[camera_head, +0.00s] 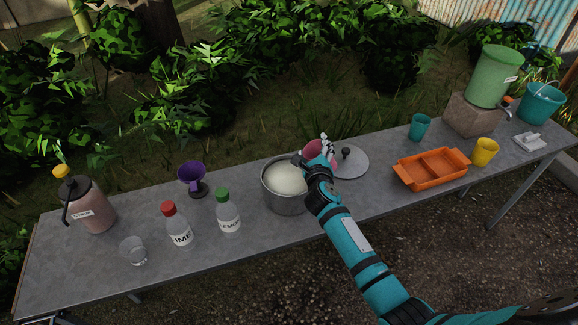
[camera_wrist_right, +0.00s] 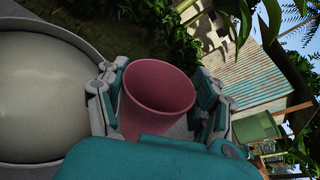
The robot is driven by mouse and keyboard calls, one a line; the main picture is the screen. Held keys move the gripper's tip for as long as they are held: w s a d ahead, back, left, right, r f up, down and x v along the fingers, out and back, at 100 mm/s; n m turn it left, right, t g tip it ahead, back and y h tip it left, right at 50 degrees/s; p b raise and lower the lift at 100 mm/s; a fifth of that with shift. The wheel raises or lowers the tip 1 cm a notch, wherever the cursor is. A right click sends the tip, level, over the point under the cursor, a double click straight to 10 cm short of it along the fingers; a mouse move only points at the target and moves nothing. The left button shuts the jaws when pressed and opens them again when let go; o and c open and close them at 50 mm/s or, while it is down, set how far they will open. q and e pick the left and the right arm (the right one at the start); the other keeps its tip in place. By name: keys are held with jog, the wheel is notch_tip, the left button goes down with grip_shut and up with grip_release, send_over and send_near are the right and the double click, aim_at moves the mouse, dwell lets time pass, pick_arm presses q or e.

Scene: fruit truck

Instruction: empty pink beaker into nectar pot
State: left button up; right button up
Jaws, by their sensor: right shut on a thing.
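The nectar pot (camera_head: 286,206) is a grey metal pot in the middle of the table, filled with something pale cream. It also shows at the left of the wrist view (camera_wrist_right: 70,30). My right gripper (camera_head: 318,158) is shut around the pink beaker (camera_head: 312,150) at the pot's right back side. In the wrist view the beaker (camera_wrist_right: 157,88) sits between both fingers with its open mouth showing. I see only pink inside it; its bottom is hidden. I cannot tell exactly how far it is tilted. My left gripper is not in view.
A grey lid (camera_head: 352,163) lies just right of the pot. Right are an orange tray (camera_head: 432,183), teal cup (camera_head: 419,128) and yellow cup (camera_head: 484,153).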

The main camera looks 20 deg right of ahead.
aim_at(335, 164)
jog(key=d, duration=0.1)
jog(key=m+p, duration=0.1)
jog(key=d+m, duration=0.1)
jog(key=shift+s+d+f+y, duration=0.3)
jog(key=shift+s+d+f, duration=0.05)
jog(key=shift+s+f, duration=0.05)
jog(key=d+f, duration=0.1)
jog(key=f+m, duration=0.1)
jog(key=d+f+m+b, duration=0.1)
jog(key=shift+s+d+f+y, duration=0.25)
jog(key=shift+d+f+y, duration=0.05)
jog(key=shift+d+y, duration=0.1)
jog(key=shift+s+d+f+m+y, duration=0.1)
jog(key=shift+d+f+m+y, duration=0.2)
jog(key=shift+d+f+m, duration=0.3)
jog(key=shift+a, duration=0.1)
